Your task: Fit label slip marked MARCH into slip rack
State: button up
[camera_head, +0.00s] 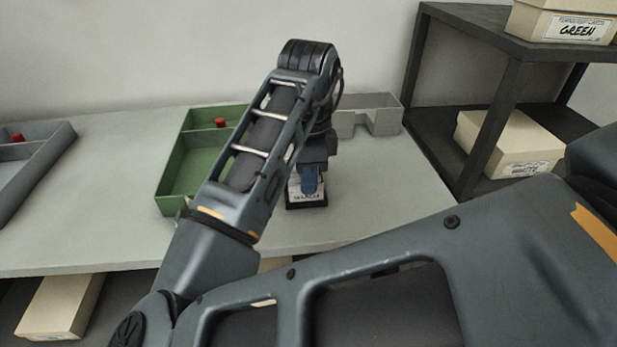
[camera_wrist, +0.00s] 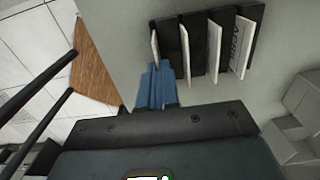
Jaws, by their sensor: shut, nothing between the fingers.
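The black slip rack (camera_wrist: 190,72) stands on the grey worktop, with several white slips upright in its slots in the wrist view. It shows as a dark base (camera_head: 306,205) under my gripper in the head view. A slip (camera_wrist: 242,45) at the rack's right carries dark lettering, too unclear to read for certain. In the head view a white slip (camera_head: 297,192) bears small lettering that resembles MARCH, partly hidden by my fingers. My gripper (camera_wrist: 155,84) has its blue fingers shut together and empty, close by the rack's left end; I cannot tell whether they touch it.
A green tray (camera_head: 167,185) with a red knob stands left of my arm. A grey tray (camera_head: 40,158) is at far left, and a grey notched holder (camera_head: 385,118) stands behind. A dark shelf (camera_head: 470,30) with labelled boxes is at right. The front worktop is clear.

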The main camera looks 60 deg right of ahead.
jog(key=o, duration=0.5)
jog(key=shift+o, duration=0.2)
jog(key=shift+r, duration=0.1)
notch_tip(320, 180, up, 8)
jog(key=shift+f+p, duration=0.2)
jog(key=shift+p, duration=0.15)
dwell(0.4)
